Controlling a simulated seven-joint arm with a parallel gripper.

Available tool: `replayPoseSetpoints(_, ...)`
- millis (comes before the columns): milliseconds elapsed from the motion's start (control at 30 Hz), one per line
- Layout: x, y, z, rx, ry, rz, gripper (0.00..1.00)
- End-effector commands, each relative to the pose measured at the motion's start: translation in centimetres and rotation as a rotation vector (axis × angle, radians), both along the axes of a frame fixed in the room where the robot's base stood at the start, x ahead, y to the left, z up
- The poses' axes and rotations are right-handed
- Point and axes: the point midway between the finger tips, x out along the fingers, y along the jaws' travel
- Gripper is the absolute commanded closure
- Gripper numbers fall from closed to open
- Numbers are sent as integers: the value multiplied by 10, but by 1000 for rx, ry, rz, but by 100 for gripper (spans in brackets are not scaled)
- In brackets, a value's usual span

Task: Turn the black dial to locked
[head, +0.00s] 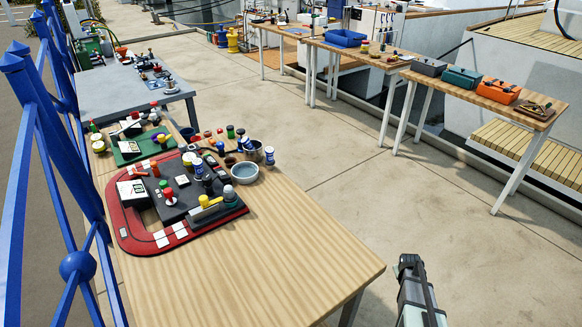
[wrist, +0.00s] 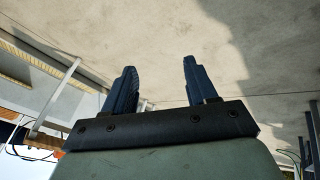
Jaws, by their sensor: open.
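A red-rimmed control panel (head: 130,232) with a black middle lies on the near wooden table (head: 290,262). It carries a red-topped control (head: 168,194), a yellow knob (head: 204,201), a grey knob (head: 229,192) and white labelled plates. Small dark parts stand near its back right, but I cannot tell which is the black dial or read its setting. My gripper (head: 408,262) is beyond the table's right edge, well apart from the panel. In the wrist view my gripper (wrist: 160,68) has its two fingers spread, with nothing between them and pavement behind.
A bowl (head: 245,173) and several cans and bottles crowd the panel's back right. A green-based panel (head: 128,152) lies behind it. Blue railing (head: 40,110) runs along the left. The table's front right is bare. Other tables with toolboxes (head: 498,91) stand at the back right.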

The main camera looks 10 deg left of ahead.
Motion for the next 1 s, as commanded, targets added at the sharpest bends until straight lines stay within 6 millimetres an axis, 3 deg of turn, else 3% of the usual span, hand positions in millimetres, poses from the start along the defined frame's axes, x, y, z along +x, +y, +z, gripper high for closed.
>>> replayPoseSetpoints(33, 17, 5, 19, 25, -40, -33, 43)
replayPoseSetpoints(200, 63, 23, 77, 131, -159, -156, 43)
replayPoseSetpoints(567, 139, 78, 208, 408, -367, -379, 43)
replayPoseSetpoints(867, 179, 154, 320, 676, -445, -515, 43)
replayPoseSetpoints(1000, 190, 208, 370, 786, -422, -548, 43)
